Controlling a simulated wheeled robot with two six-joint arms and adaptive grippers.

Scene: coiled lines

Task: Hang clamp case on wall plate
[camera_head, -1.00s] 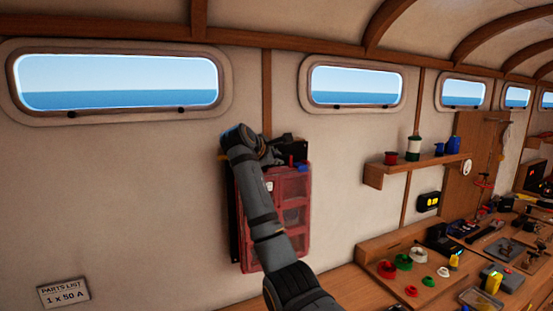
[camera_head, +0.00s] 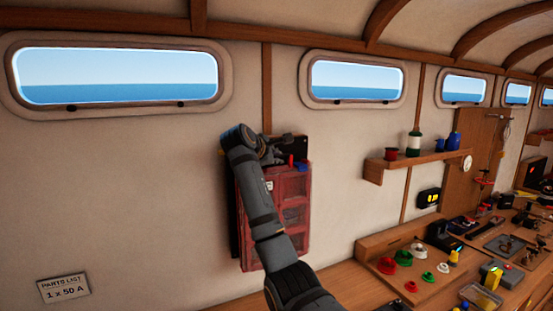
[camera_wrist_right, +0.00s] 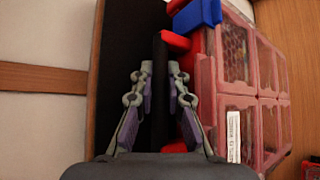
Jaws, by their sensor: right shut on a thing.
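The clamp case (camera_head: 290,205) is a flat red case with clear windowed compartments. It is upright against the black wall plate (camera_head: 234,225), whose dark left edge shows beside it. In the right wrist view, the case (camera_wrist_right: 235,75) is on the right and the dark plate (camera_wrist_right: 125,50) on the left. My right gripper (camera_head: 283,150) is at the top of the case. Its fingers (camera_wrist_right: 161,98) are shut on a thin black bar that looks like the case's handle. I cannot tell whether the case is hooked on the plate. My left gripper is not in view.
A wooden shelf (camera_head: 400,163) with bottles and spools stands out from the wall to the right. A workbench below holds coloured rings (camera_head: 403,258) and tools. A parts list sign (camera_head: 64,288) is at lower left.

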